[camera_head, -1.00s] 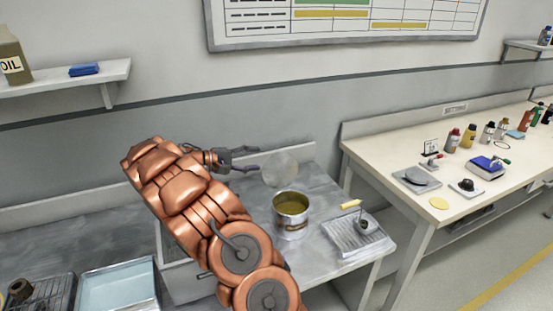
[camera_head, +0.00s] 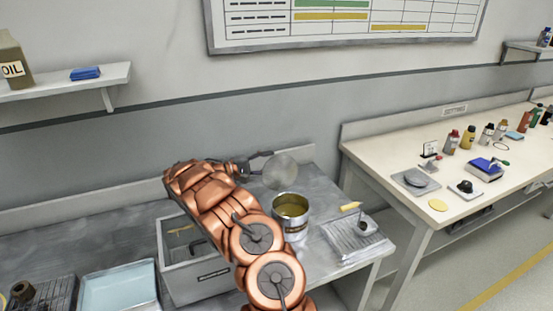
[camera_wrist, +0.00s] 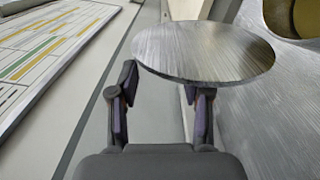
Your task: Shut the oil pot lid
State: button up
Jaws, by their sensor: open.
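The oil pot (camera_head: 291,221) is a metal can with yellowish oil inside, standing on the grey bench. Its round grey lid (camera_head: 280,171) stands raised behind the rim, so the pot is open. My gripper (camera_head: 266,161) is just left of and behind the lid, at about its height. In the wrist view the lid (camera_wrist: 203,52) lies just beyond the open fingers of my gripper (camera_wrist: 162,92), overlapping the right fingertip. I cannot tell whether they touch. Part of the pot (camera_wrist: 296,18) shows at the top right there.
A ribbed grey tray (camera_head: 352,240) with a yellow-handled tool stands right of the pot. An open drawer box (camera_head: 200,275) and a blue tray (camera_head: 118,288) lie to the left. The wall is close behind the lid.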

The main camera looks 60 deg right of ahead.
aim_at(276, 160)
jog(key=shift+p+x, duration=0.4)
jog(key=shift+x, duration=1.35)
jog(key=shift+c, duration=0.3)
grip_shut()
